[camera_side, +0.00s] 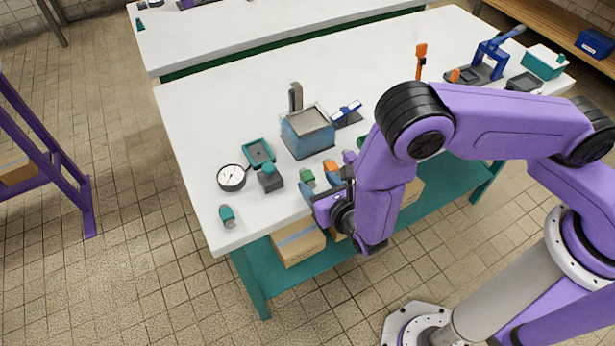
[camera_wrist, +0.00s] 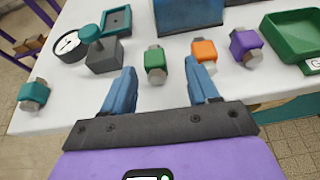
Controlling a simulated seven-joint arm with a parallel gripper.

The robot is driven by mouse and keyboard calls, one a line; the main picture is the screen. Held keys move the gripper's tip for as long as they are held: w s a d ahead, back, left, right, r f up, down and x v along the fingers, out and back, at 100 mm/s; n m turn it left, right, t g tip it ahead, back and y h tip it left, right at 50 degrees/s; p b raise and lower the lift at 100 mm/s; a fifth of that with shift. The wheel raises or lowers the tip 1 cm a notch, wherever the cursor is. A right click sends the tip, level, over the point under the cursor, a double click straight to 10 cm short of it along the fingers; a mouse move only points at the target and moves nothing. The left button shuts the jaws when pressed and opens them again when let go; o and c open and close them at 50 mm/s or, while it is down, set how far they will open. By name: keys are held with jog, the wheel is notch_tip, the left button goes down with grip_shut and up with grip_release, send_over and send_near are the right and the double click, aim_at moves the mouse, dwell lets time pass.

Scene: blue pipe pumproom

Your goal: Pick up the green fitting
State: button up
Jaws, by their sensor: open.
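The green fitting (camera_wrist: 154,63) is a small green block with grey metal ends, lying on the white table. In the wrist view it shows between and beyond my two blue fingertips, nearer the left one. My gripper (camera_wrist: 160,80) is open and empty. In the side view the green fitting (camera_side: 307,178) lies just beyond my gripper (camera_side: 318,186) at the table's front edge, and the two look close together. I cannot tell the exact gap or height.
An orange fitting (camera_wrist: 204,50) and a purple one (camera_wrist: 245,46) lie to the right, a teal one (camera_wrist: 34,92) far left. A grey block with a teal knob (camera_wrist: 101,52), a gauge (camera_wrist: 69,43) and a green tray (camera_wrist: 297,36) are near. A blue box (camera_side: 308,131) stands behind.

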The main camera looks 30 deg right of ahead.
aim_at(308, 176)
jog(key=x, duration=0.5)
jog(key=shift+a+r, duration=0.25)
jog(key=shift+a, duration=0.05)
jog(key=shift+c, duration=0.3)
grip_shut()
jog(key=shift+r, duration=0.1)
